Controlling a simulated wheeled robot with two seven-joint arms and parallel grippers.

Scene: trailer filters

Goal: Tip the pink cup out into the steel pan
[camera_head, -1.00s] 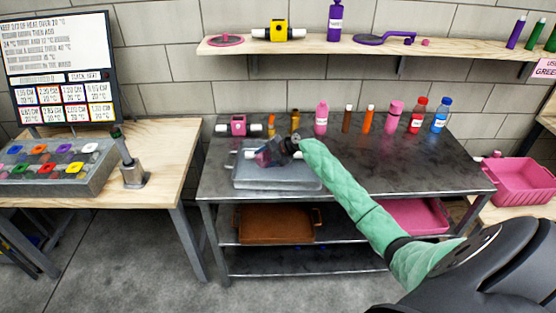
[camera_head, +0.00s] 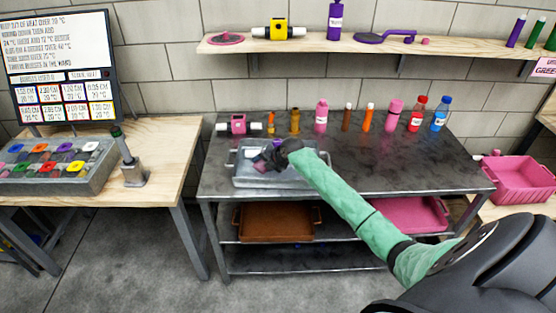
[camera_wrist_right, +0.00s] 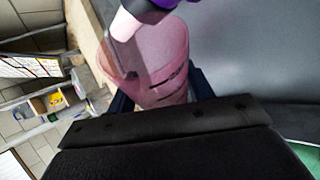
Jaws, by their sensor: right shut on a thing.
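The steel pan (camera_head: 240,181) sits on the left part of the dark metal table. My right gripper (camera_head: 271,158) is over the pan, shut on the translucent pink cup (camera_head: 259,167). The cup is largely hidden by the gripper in the head view. In the right wrist view the pink cup (camera_wrist_right: 150,58) is tilted, with a white and purple piece (camera_wrist_right: 127,24) at its mouth; I cannot tell whether it is inside or clear of the cup. White and purple also show over the pan in the head view (camera_head: 257,147). My left gripper is out of view.
Several bottles and tubes stand along the back of the table (camera_head: 400,178), beside a pink block-shaped part (camera_head: 239,124). A brown tray (camera_head: 268,222) and a pink tray (camera_head: 410,215) lie on the lower shelf. The table's right front is clear.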

